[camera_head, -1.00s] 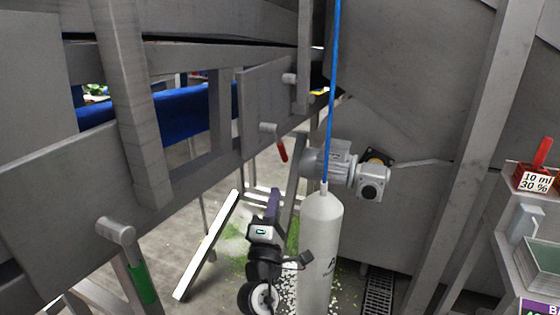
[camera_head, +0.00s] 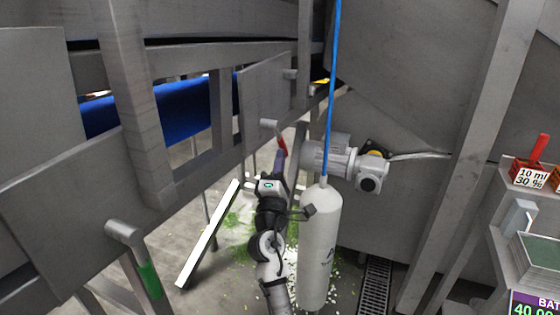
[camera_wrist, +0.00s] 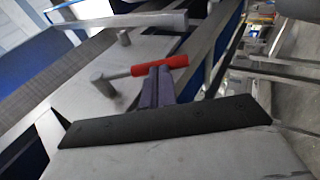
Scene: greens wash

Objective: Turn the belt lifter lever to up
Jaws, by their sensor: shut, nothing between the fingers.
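A lever with a red handle (camera_head: 283,145) hangs downward from a grey pivot (camera_head: 269,124) on the side plate of the conveyor frame. Its lower end is partly hidden by my gripper (camera_head: 280,157), which is raised to it from below. In the wrist view the red handle (camera_wrist: 160,64) lies across the tips of my shut, purple-grey fingers (camera_wrist: 158,72). The fingers hold nothing; they look very close to or touching the handle, which I cannot tell for sure. A second lever with a green handle (camera_head: 148,277) hangs down at the lower left. No label shows on either lever.
A white cylinder (camera_head: 317,245) hangs on a blue hose (camera_head: 332,90) just right of my arm. A grey motor (camera_head: 328,156) sits behind it. A white bar (camera_head: 208,235) slants at the left. A blue belt (camera_head: 170,110) runs behind the frame.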

